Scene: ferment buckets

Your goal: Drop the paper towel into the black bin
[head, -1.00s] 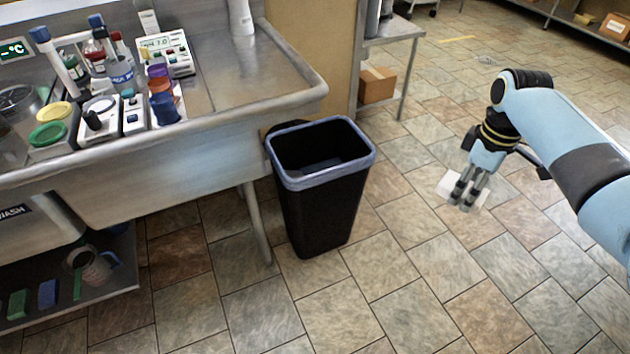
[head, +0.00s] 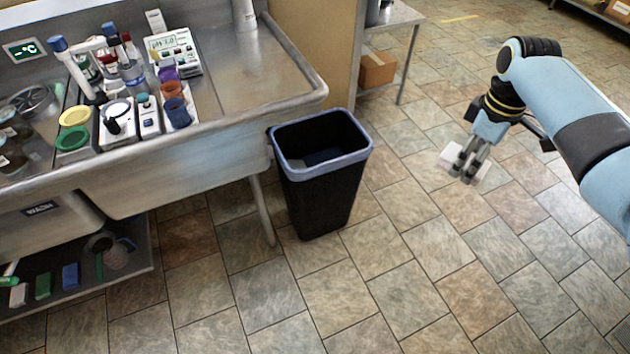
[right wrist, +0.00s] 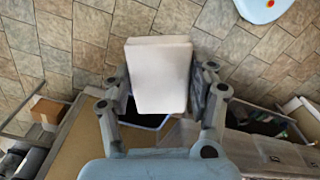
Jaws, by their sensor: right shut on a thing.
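The white, folded paper towel (head: 452,153) is held by my right gripper (head: 466,170) above the tiled floor, to the right of the bin in the head view. In the right wrist view the paper towel (right wrist: 160,76) sits between the two fingers, and my right gripper (right wrist: 160,90) is shut on it. The black bin (head: 322,198) has a blue-grey liner folded over its rim and an open top. It stands on the floor apart from the gripper. In the right wrist view the towel partly hides the bin (right wrist: 148,122). My left gripper is not in view.
A steel sink counter (head: 215,135) stands left of the bin, with bottles, cups and small devices on it. A lower shelf (head: 135,283) holds sponges. A steel table (head: 392,22) with a cardboard box (head: 377,70) stands behind. The floor between bin and gripper is clear.

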